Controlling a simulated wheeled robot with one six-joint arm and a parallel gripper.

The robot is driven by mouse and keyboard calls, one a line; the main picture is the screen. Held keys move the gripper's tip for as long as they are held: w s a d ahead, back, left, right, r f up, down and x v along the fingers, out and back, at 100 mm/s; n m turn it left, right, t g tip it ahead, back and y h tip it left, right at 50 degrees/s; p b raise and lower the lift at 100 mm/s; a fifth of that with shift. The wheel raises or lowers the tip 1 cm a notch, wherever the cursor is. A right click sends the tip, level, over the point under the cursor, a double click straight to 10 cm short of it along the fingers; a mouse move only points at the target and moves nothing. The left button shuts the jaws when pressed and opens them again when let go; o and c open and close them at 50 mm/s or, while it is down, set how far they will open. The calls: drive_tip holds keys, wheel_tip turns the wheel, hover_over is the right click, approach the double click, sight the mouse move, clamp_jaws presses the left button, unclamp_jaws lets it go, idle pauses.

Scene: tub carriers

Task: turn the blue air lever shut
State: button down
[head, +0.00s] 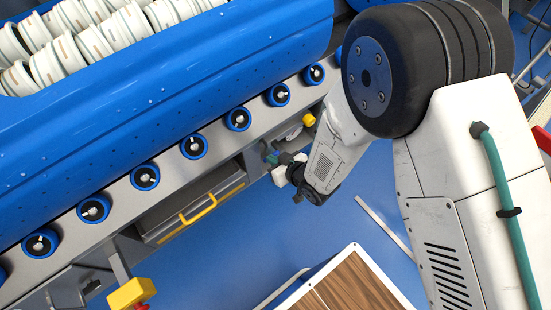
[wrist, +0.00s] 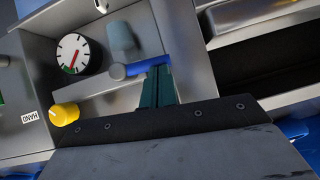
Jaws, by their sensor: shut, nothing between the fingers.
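The blue air lever (wrist: 142,68) shows in the wrist view as a short blue bar, lying nearly level in the picture below a grey-blue rounded fitting (wrist: 122,38). My gripper (wrist: 158,72) has its dark teal fingers together with nothing between them. The fingertips are at the right part of the lever and cover some of it; I cannot tell whether they touch it. In the head view my gripper (head: 272,157) is at the front of the machine, below the roller rail. The lever cannot be made out there.
A round gauge (wrist: 75,53) with a red needle and a yellow knob (wrist: 65,114) sit left of the lever. A drawer with a yellow handle (head: 190,212) is left of my gripper. A wood-topped table (head: 350,287) stands below. Blue floor lies between.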

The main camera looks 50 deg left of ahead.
drive_tip(key=shift+a+r, duration=0.15)
drive_tip(key=shift+r, duration=0.05)
drive_tip(key=a+r+v, duration=0.2)
drive_tip(key=r+v, duration=0.1)
drive_tip(key=v, duration=1)
hover_over(275, 154)
drive_tip(key=s+d, duration=0.2)
drive_tip(key=d, duration=0.1)
wheel_tip(275, 154, down, 7)
drive_tip(key=shift+s+a+f, duration=0.1)
drive_tip(key=shift+a+f, duration=0.1)
drive_tip(key=shift+f, duration=0.55)
drive_tip(key=shift+a+f, duration=0.2)
drive_tip(key=shift+f, duration=0.55)
drive_tip(key=shift+s+f, duration=0.2)
drive_tip(key=shift+f, duration=0.45)
